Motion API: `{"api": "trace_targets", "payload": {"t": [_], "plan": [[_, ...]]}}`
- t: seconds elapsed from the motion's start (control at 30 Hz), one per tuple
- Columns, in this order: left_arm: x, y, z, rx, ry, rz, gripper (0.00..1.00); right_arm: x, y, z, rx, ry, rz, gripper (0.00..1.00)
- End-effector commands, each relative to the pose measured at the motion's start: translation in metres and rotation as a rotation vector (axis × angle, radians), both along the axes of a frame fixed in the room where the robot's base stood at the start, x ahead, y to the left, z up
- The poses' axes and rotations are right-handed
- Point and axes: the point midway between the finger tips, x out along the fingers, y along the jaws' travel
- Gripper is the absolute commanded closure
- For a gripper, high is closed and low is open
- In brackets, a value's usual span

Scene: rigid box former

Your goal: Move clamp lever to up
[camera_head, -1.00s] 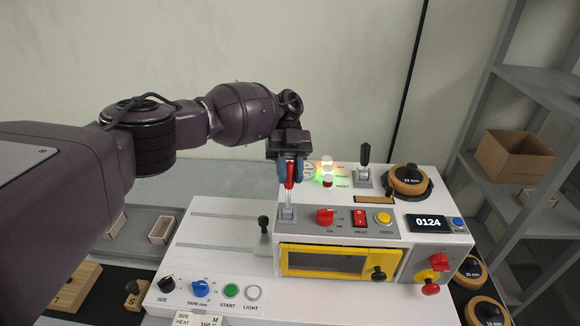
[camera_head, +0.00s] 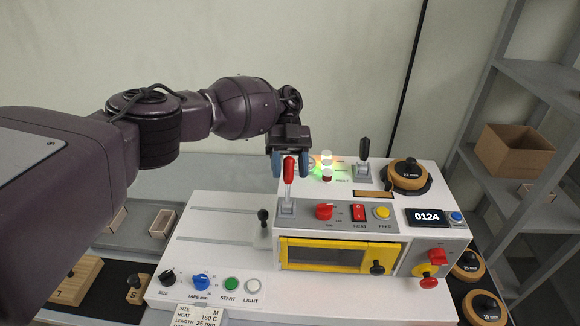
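A lever with a red handle (camera_head: 289,170) stands upright on a grey base plate at the left end of the machine's upper panel. A second lever with a black handle (camera_head: 364,150) stands upright farther right on the machine's top. I cannot read a label that tells which one is the clamp lever. My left gripper (camera_head: 289,165) is just behind the red handle, its blue fingertips spread on either side and apart from it. It is open and holds nothing. My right gripper is not in view.
A yellow-framed door (camera_head: 340,254) is in front. Shelves with a cardboard box (camera_head: 517,150) stand at right.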

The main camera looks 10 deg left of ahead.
Motion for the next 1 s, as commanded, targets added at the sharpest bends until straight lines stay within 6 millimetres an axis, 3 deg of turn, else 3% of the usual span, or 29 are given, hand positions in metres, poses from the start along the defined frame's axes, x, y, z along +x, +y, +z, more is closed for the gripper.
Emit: {"api": "trace_targets", "payload": {"t": [0.23,0.37,1.0], "plan": [[0.001,0.0,0.004,-0.001,-0.002,0.001,0.49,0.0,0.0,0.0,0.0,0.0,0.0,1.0],[0.001,0.0,0.016,-0.001,-0.004,0.001,0.49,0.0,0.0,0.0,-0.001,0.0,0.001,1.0],[0.001,0.0,0.143,0.001,-0.004,-0.001,0.49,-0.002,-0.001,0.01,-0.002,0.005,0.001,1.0]]}}
